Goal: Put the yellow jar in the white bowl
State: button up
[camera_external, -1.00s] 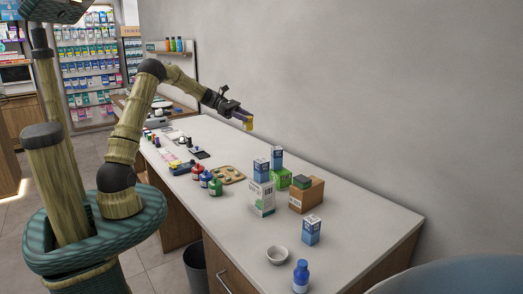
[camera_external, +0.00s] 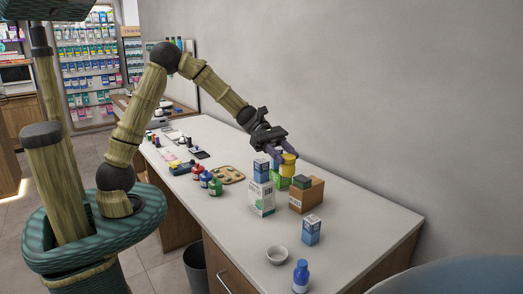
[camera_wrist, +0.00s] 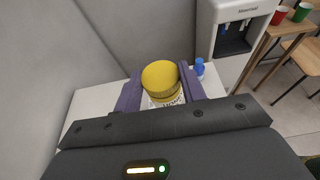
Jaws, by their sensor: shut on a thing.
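The yellow jar (camera_external: 287,166) is held in my gripper (camera_external: 281,156), above the brown carton and the green box on the counter. In the wrist view the jar's yellow lid (camera_wrist: 160,76) and part of a white label show between the two purple fingers of my gripper (camera_wrist: 158,88), which are shut on it.
Below and around the gripper stand a brown carton (camera_external: 305,197), a white-green box (camera_external: 262,198) and blue-white boxes. Red and green bottles (camera_external: 214,187) and a tray (camera_external: 229,174) lie farther left.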

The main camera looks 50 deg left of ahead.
jog(key=s+d+f+m+g, duration=0.1)
jog(key=s+d+m+g, duration=0.1)
jog(key=s+d, duration=0.6)
send_over(275, 256)
notch_tip(275, 256, down, 11)
jog(key=shift+f, duration=2.9)
jog(key=shift+f, duration=0.1)
jog(key=shift+f+p, duration=0.3)
jog(key=shift+f, duration=1.7)
